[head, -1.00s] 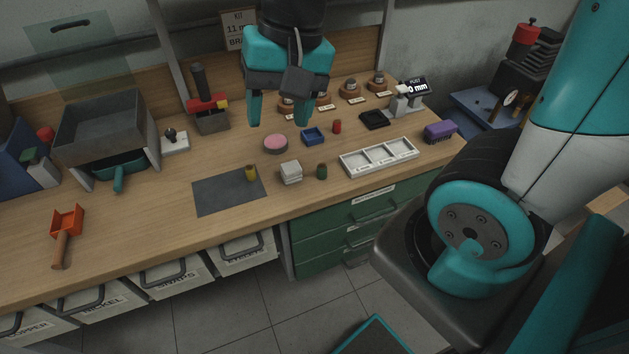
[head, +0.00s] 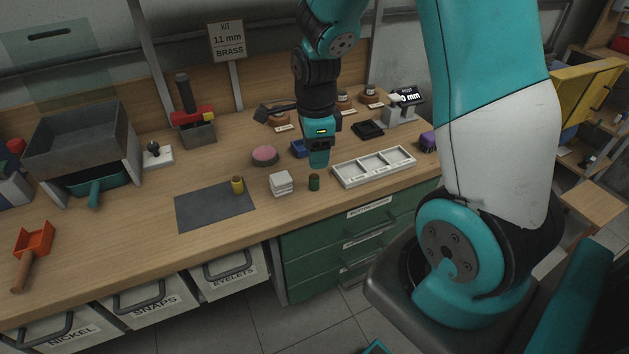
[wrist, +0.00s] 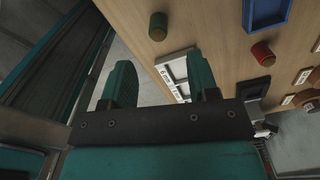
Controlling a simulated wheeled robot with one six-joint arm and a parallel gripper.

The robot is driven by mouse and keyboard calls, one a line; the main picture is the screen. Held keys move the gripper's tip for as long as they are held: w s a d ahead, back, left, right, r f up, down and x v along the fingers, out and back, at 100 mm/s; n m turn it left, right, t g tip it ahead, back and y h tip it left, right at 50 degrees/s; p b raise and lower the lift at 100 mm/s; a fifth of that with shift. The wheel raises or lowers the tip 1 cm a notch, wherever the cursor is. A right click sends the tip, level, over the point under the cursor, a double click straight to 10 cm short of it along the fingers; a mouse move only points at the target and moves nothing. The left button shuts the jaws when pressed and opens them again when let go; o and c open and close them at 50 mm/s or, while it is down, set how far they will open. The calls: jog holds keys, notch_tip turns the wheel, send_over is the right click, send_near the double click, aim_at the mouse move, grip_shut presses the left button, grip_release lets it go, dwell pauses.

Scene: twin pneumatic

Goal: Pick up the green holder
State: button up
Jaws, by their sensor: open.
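The green holder (head: 314,182) is a small dark green cylinder with a tan top. It stands on the workbench between the white stack and the white tray. In the wrist view the green holder (wrist: 158,26) is at the top, beyond the left finger and not between the fingers. My gripper (head: 319,164) is just above and behind the holder in the head view, with its fingers overlapping each other there. In the wrist view my gripper (wrist: 160,85) has its two teal fingers wide apart, with nothing held between them.
The white three-part tray (head: 373,167) is right of the holder, and the white stack (head: 281,183) is left. A brass-coloured cylinder (head: 237,186) stands on the grey mat (head: 205,212). A blue tray (wrist: 266,12) and red cylinder (wrist: 263,54) are near.

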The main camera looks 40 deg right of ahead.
aim_at(314, 175)
jog(key=f, duration=0.8)
jog(key=shift+a, duration=0.2)
jog(key=c, duration=1)
